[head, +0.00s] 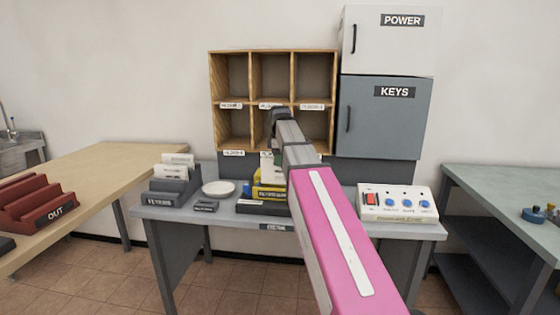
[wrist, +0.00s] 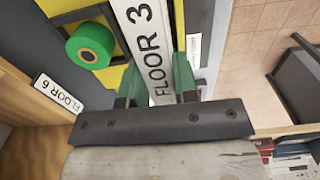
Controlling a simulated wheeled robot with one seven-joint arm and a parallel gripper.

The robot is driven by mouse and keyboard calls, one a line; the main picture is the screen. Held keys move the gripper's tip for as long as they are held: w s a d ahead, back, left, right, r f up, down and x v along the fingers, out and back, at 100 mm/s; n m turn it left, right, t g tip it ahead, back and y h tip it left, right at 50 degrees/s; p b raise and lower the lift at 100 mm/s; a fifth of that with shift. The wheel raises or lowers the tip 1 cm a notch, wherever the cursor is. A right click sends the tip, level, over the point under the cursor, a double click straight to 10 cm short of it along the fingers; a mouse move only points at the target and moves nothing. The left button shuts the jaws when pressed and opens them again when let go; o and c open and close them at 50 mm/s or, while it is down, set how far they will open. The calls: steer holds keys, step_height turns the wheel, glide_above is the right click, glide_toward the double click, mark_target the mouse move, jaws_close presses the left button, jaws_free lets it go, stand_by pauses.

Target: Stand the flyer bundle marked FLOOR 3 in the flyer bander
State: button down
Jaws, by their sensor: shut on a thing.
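My gripper (wrist: 158,88) is shut on the white flyer bundle marked FLOOR 3 (wrist: 150,45), with a green finger on each side of it. The bundle shows as a long white strip running up out of the wrist view. The yellow flyer bander (wrist: 65,20) with a green knob (wrist: 90,45) is right beside it. In the head view the yellow bander (head: 262,190) stands mid-desk, partly behind my arm, with a white piece, seemingly the bundle (head: 267,164), above it. I cannot tell whether the bundle's lower edge rests in the bander.
The FLYERS rack (head: 165,198) holds other white bundles at the desk's left. A white dish (head: 218,188) and a small black block (head: 205,206) lie between. A button panel (head: 398,203) stands at right. Wooden pigeonholes (head: 252,76) and the grey KEYS cabinet (head: 385,125) are behind.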

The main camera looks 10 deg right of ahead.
mark_target(280, 183)
steer(key=shift+f, duration=0.25)
steer(key=shift+f, duration=1.35)
steer(key=shift+f, duration=1.35)
steer(key=c, duration=0.8)
jaws_free()
steer(key=shift+r, duration=0.2)
